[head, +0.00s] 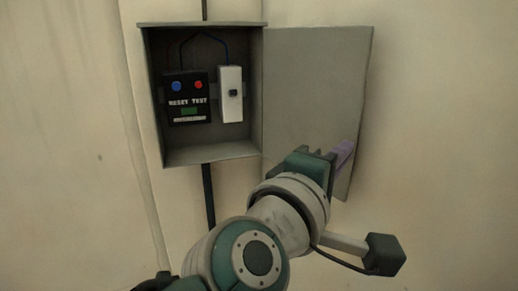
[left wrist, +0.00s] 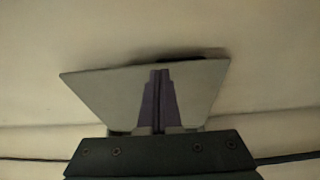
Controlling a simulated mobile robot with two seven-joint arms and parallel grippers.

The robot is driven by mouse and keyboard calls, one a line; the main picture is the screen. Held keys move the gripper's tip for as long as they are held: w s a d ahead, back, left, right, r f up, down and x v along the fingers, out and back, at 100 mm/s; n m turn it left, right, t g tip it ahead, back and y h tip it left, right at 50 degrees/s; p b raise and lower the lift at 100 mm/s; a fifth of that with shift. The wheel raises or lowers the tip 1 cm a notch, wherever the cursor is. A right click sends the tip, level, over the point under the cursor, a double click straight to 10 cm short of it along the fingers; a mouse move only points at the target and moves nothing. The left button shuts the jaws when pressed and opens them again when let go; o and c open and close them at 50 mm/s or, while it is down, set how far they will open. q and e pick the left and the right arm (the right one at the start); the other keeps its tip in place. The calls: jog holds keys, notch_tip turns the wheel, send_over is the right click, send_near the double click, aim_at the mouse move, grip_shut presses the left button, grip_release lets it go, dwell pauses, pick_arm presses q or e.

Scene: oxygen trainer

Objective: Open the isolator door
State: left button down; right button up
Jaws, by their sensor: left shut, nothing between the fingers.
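The isolator box (head: 210,154) is a grey metal box on the wall in the head view. Its door (head: 312,90) stands open, swung out to the right of the box. My left gripper (head: 345,152) is at the door's lower right part, with its purple fingers partly hidden behind my wrist. In the left wrist view the shut fingers (left wrist: 158,100) show in front of the grey door panel (left wrist: 110,90), with nothing between them. I cannot tell whether they touch the door. My right gripper is not in view.
Inside the box are a black unit (head: 187,98) with a blue and a red button and a white switch unit (head: 230,95) with a dark switch. A black cable (head: 208,190) runs down the wall below the box. The wall to the right is clear.

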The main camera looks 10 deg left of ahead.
pick_arm(q)
jog(key=shift+s, duration=0.1)
jog(key=p+v, duration=0.3)
jog(key=v, duration=0.6)
jog(key=s+a+r+m+g+p, duration=0.2)
jog(key=s+r+m+g+p, duration=0.75)
jog(key=p, duration=0.85)
jog(key=s+a+r+m+g+y+p, duration=0.2)
jog(key=s+a+r+m+y+p, duration=0.15)
jog(key=s+a+r+p, duration=0.4)
jog(key=s+a+r+m+g+y+p, duration=0.15)
jog(key=s+a+r+y+p, duration=0.3)
jog(key=a+r+p, duration=0.5)
notch_tip(320, 180, up, 35)
jog(key=d+p, duration=0.2)
jog(key=p, duration=3.4)
jog(key=shift+m+h+p, duration=0.35)
jog(key=shift+h, duration=0.05)
